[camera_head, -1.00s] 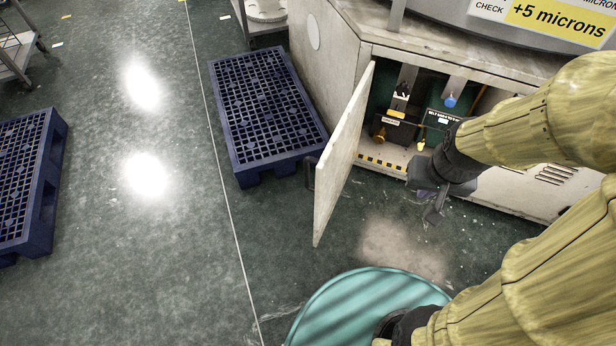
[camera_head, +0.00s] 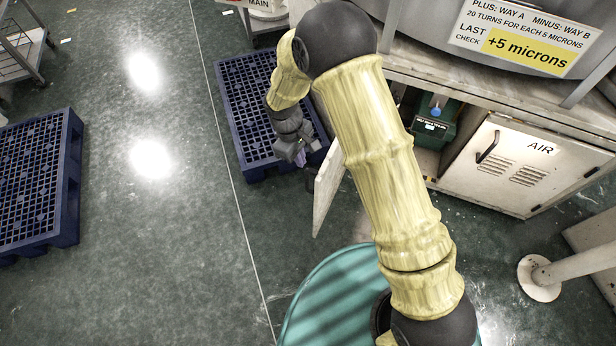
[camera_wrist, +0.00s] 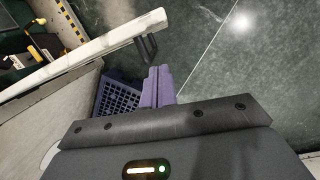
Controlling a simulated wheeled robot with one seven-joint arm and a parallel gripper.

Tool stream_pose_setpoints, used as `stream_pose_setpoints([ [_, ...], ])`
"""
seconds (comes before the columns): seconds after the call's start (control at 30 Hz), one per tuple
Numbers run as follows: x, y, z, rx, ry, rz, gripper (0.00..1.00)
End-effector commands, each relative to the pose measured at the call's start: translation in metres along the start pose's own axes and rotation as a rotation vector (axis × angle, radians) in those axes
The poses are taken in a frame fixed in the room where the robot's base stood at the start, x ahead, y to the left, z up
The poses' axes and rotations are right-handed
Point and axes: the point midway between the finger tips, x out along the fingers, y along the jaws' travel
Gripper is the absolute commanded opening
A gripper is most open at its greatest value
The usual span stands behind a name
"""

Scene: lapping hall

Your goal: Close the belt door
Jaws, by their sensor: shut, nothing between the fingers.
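The belt door (camera_head: 328,188) is a pale panel that stands swung out from the cabinet, open. My arm hides much of it in the head view. In the wrist view the belt door (camera_wrist: 90,50) shows edge-on with a dark handle (camera_wrist: 148,46) on its outer face. My gripper (camera_head: 300,160) is left of the door, on its outer side, above the blue pallet. In the wrist view my gripper's purple fingers (camera_wrist: 157,86) are together and empty, a little apart from the handle.
The open cabinet holds a green box (camera_head: 432,125). The AIR door (camera_head: 510,165) at the right is shut. A blue pallet (camera_head: 245,120) lies left of the belt door, and another pallet (camera_head: 40,180) lies farther left. Clear floor lies between the pallets.

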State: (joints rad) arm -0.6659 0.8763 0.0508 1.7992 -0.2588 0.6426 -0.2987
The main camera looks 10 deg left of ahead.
Motion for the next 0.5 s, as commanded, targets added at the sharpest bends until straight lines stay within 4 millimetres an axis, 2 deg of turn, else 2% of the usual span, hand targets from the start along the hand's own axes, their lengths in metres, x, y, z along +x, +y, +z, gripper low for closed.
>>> stream_pose_setpoints([
  [0.1, 0.002, -0.020, -0.021, -0.106, -0.036, 0.007, 0.00],
  [0.2, 0.008, -0.026, -0.028, -0.143, -0.048, 0.010, 0.00],
  [0.5, 0.010, -0.027, -0.029, -0.147, -0.049, 0.011, 0.00],
])
